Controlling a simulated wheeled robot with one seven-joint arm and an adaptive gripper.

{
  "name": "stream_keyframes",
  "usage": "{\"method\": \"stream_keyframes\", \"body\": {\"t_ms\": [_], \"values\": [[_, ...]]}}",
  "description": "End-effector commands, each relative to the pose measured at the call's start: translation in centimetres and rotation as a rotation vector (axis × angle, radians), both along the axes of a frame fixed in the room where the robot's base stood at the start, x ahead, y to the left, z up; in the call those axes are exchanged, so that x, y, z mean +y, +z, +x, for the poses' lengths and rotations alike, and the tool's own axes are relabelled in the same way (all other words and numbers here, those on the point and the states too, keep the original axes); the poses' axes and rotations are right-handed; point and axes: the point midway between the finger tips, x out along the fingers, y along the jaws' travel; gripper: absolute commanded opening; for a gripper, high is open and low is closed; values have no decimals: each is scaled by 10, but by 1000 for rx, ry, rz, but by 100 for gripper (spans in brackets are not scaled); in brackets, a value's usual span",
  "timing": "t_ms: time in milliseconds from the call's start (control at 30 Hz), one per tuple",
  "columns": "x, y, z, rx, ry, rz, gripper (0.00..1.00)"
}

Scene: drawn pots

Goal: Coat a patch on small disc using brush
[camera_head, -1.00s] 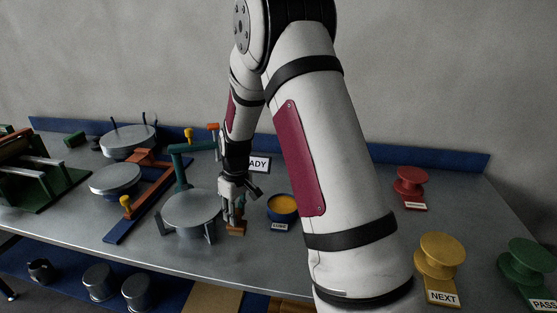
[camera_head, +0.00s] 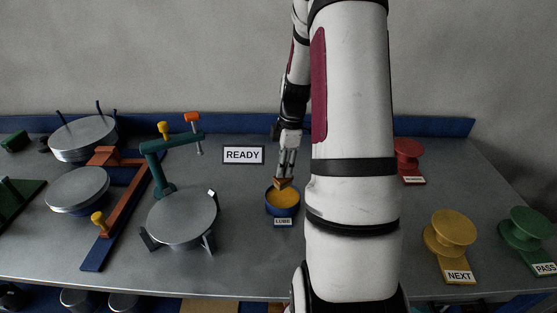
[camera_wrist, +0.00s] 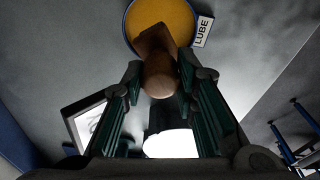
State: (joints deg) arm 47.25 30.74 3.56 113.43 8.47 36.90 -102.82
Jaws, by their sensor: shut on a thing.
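My gripper (camera_head: 286,165) is shut on a brush (camera_head: 283,184) with a brown wooden handle. The brush also shows between the green fingers in the wrist view (camera_wrist: 158,72). Its lower end is over the blue pot of yellow lube (camera_head: 283,210); in the wrist view it overlaps the yellow lube (camera_wrist: 176,18). Whether the bristles touch the lube I cannot tell. Several grey discs are in view: one at the front (camera_head: 182,218), a smaller-looking one at the left (camera_head: 77,188), and one at the back left (camera_head: 83,138). No coated patch shows on them.
A green clamp arm (camera_head: 170,150) with an orange knob stands behind the front disc. A READY sign (camera_head: 243,155) lies behind the pot. Red (camera_head: 407,155), yellow (camera_head: 450,233) and green (camera_head: 528,229) buttons stand at the right. Table is clear between front disc and pot.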

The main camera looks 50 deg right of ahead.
Motion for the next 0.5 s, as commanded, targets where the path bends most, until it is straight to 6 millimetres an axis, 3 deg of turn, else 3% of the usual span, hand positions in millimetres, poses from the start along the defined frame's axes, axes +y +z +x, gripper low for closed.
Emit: {"method": "stream_keyframes", "body": {"t_ms": [200,500], "values": [[0,-26,3,1,-1,1,5],[0,-44,2,0,-2,0,5]]}}
